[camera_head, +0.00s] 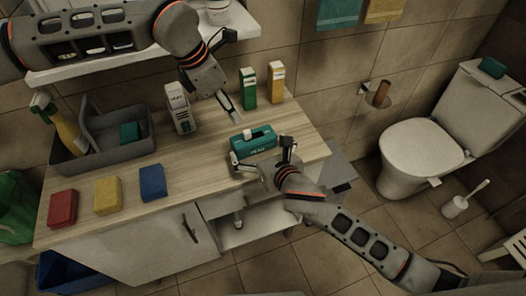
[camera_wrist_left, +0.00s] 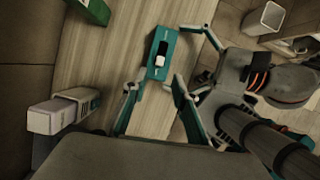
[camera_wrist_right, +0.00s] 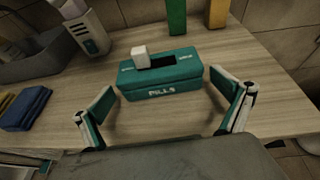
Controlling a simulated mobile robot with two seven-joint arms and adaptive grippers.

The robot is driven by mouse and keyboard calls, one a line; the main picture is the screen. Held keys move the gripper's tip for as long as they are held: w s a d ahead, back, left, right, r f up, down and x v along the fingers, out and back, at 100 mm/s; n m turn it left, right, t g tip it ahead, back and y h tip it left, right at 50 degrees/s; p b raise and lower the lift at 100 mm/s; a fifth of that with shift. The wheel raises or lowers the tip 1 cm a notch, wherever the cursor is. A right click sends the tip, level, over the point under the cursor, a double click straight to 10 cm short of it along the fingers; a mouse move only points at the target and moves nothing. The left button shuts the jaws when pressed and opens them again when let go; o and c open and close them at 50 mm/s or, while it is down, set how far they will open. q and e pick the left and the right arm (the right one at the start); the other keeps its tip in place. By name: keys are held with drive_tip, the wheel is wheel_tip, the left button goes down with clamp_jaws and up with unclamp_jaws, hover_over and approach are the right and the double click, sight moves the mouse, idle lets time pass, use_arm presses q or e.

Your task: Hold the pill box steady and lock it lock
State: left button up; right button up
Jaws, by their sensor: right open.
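The teal pill box (camera_head: 255,142), marked PILLS, sits on the wooden counter. A white knob (camera_wrist_right: 141,57) stands at the left end of the dark slot on its top in the right wrist view; small lettering beside the slot is too small to read surely. My right gripper (camera_head: 262,158) is open at the box's front, its fingers spread wider than the box and apart from it in the right wrist view (camera_wrist_right: 168,105). My left gripper (camera_head: 227,106) is above the counter, behind and left of the box. Its fingers are apart and empty in the left wrist view (camera_wrist_left: 154,88).
Green (camera_head: 248,86) and yellow (camera_head: 276,82) boxes stand behind the pill box.

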sight(254, 142)
drive_tip(key=shift+x, duration=2.15)
drive_tip(key=c, duration=0.9)
use_arm(q)
clamp_jaws()
drive_tip(key=s+a+f+t+h, duration=0.1)
drive_tip(key=s+a+h, duration=0.3)
drive_tip(key=a, duration=0.6)
drive_tip(key=shift+a+f+m+t+h, duration=0.3)
drive_tip(key=shift+f+m+h, duration=0.1)
drive_tip(key=shift+f, duration=0.35)
use_arm(e)
drive_tip(key=shift+s, duration=0.1)
use_arm(q)
drive_tip(key=shift+d, duration=0.1)
